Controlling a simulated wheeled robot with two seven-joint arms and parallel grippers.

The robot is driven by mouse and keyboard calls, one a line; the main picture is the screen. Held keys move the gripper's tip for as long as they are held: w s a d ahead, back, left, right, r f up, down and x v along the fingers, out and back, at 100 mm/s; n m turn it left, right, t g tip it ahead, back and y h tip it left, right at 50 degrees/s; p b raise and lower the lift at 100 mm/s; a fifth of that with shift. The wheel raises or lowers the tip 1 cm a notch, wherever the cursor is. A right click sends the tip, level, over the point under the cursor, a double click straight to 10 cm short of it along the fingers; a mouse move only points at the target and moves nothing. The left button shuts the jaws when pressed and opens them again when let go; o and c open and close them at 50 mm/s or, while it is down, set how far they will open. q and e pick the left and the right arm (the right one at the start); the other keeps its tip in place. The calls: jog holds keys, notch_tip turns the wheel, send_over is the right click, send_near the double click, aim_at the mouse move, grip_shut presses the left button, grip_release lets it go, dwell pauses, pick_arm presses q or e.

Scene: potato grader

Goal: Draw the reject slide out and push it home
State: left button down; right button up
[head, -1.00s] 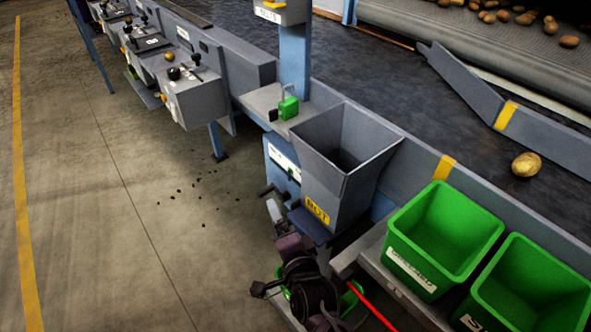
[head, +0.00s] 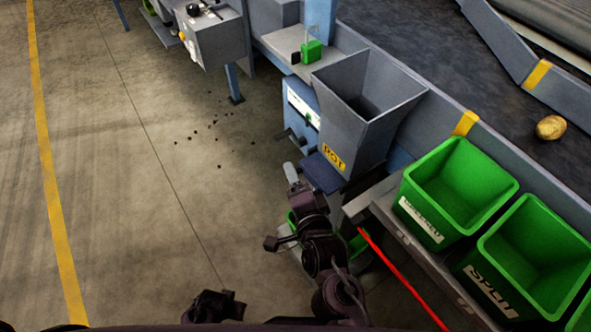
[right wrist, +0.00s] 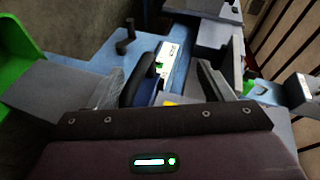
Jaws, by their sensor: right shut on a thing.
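The grey hopper marked ROT (head: 368,112) stands at the line's edge, with a dark blue plate (head: 320,172) jutting out under it. A blue box with a white label (head: 302,104) is beside it; the label also shows in the right wrist view (right wrist: 167,54). My right gripper (head: 292,178) is low in front of the hopper.
Green crates (head: 460,190) stand on a grey shelf at the right, with a red bar (head: 400,275) below them. A small green item (head: 312,50) sits on a ledge above. Open concrete floor (head: 120,180) with dark crumbs lies left.

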jog(key=shift+r+p+v, duration=0.15)
jog(key=shift+p+v, duration=0.15)
jog(key=shift+v, duration=0.45)
jog(key=shift+r+p+v, duration=0.15)
jog(key=shift+p+v, duration=0.1)
jog(key=shift+v, duration=0.45)
jog(key=c, duration=0.4)
jog(key=shift+s+d+f+p, duration=0.1)
jog(key=shift+s+d+p, duration=0.2)
jog(key=shift+s, duration=0.55)
jog(key=shift+s+d+f+p, duration=0.15)
jog(key=shift+s+d, duration=0.15)
jog(key=shift+s, duration=0.5)
jog(key=shift+c, duration=0.3)
jog(key=shift+f, duration=0.1)
